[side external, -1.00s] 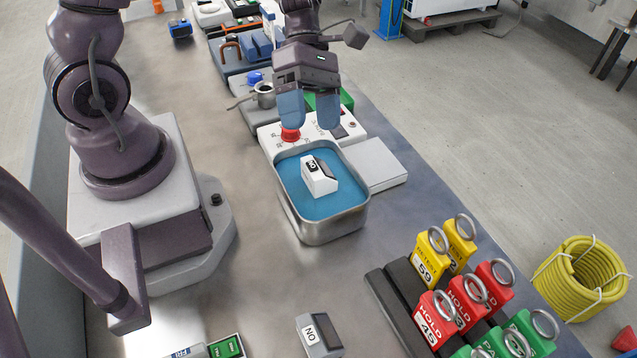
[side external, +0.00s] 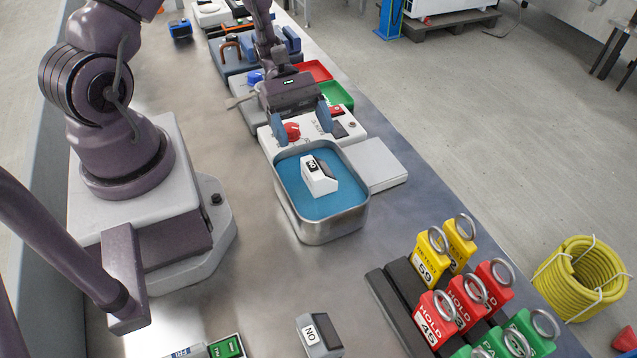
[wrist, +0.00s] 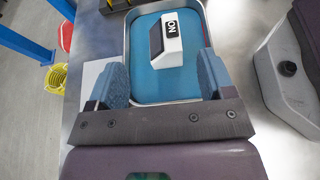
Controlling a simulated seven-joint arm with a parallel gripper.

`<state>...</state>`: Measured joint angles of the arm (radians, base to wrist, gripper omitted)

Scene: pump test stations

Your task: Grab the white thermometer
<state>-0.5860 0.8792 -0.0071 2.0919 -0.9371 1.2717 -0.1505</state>
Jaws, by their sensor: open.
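The white thermometer (side external: 319,175) is a small white block with a dark sloped face and a black-and-white label. It rests on the blue floor of a metal-rimmed tray (side external: 322,228). In the wrist view the thermometer (wrist: 163,42) is at the top centre, inside the tray (wrist: 127,28). My gripper (side external: 300,124) is open and empty at the tray's far edge, apart from the thermometer. In the wrist view the two blue fingers of my gripper (wrist: 162,75) are spread wide, with the blue tray floor between them.
A white panel with a red button (side external: 292,131) stands right behind the tray. A flat pale box (side external: 375,165) is to its right. A grey device (side external: 319,336) lies nearer the front. Several padlock-like tags (side external: 432,258) stand front right.

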